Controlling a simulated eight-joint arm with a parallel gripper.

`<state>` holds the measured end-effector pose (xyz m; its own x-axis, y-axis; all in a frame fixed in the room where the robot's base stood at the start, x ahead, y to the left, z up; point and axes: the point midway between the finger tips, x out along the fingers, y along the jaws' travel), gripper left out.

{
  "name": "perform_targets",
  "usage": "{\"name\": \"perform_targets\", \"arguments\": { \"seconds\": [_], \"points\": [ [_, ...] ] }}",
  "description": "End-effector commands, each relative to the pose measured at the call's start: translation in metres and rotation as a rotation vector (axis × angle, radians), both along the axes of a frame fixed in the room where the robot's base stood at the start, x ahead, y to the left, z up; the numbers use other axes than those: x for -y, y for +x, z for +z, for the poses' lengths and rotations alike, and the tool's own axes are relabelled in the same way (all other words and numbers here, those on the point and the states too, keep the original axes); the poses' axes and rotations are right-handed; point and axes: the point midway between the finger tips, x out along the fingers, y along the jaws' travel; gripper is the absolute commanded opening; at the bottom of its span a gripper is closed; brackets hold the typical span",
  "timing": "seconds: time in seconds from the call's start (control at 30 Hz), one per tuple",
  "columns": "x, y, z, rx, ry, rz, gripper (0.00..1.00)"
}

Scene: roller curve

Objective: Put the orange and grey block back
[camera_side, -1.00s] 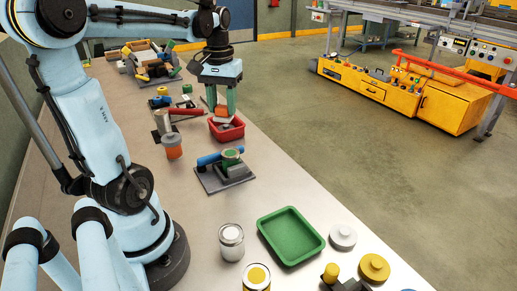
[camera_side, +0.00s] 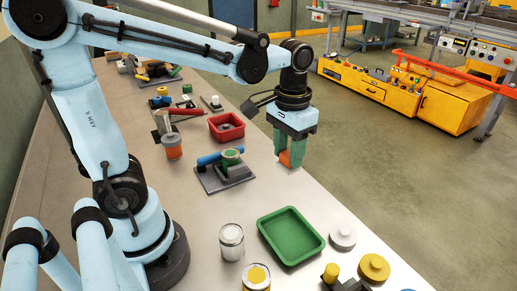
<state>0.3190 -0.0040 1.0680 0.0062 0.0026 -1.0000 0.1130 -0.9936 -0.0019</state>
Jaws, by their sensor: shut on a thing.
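My gripper (camera_side: 289,160) is shut on the orange and grey block (camera_side: 285,160). The block shows as an orange patch between the green fingers, and the fingers hide much of it; I cannot make out its grey part. Gripper and block are near the table's right edge, to the right of the dark fixture and beyond the green tray in the picture. A red tray (camera_side: 226,127) stands behind and to the left of the gripper, with a small grey thing inside it.
A green tray (camera_side: 291,237) lies empty in front. A dark fixture (camera_side: 225,178) with a blue cylinder (camera_side: 221,156) stands left of the gripper. Metal cans (camera_side: 231,241), an orange-banded jar (camera_side: 172,147) and round lidded things (camera_side: 373,268) stand around. Bare table lies between fixture and green tray.

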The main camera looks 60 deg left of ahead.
Motion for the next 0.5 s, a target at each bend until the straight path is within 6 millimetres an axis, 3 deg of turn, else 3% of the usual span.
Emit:
{"name": "perform_targets", "arguments": {
  "seconds": [0.1,0.27,0.37,0.5],
  "points": [
    [0.023,-0.002,-0.004,0.001,0.001,-0.073,0.13],
    [0.032,-0.003,-0.008,0.001,0.001,-0.110,0.13],
    [0.023,0.001,-0.014,0.001,0.001,-0.111,0.13],
    [-0.004,0.010,-0.031,0.001,0.001,-0.106,0.13]
  ]
}}
